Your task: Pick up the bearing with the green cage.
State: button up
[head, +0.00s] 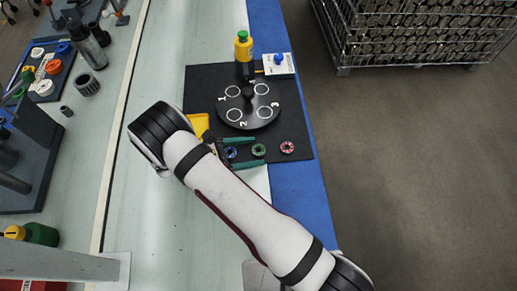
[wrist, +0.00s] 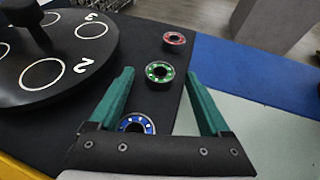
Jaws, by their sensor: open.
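The bearing with the green cage (wrist: 159,72) lies flat on the dark mat in the wrist view, the middle one of three bearings in a row. It also shows in the head view (head: 259,150). My gripper (wrist: 160,78) has two green fingers spread apart, with nothing held. In the picture, the green bearing appears between the fingertips; I cannot tell the height of the fingers above it. The bearing with the blue cage (wrist: 136,124) is nearer, partly hidden by my gripper's body. The bearing with the red cage (wrist: 174,40) lies farther off, beyond the fingertips.
A round black turntable (head: 248,106) with numbered white circles stands on the black mat (head: 205,80). A yellow bottle with a green cap (head: 243,46) and a white box with a blue button (head: 279,64) stand behind it. A wire crate (head: 420,35) stands on the floor at right.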

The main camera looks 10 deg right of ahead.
grip_shut()
jog(key=shift+r, duration=0.15)
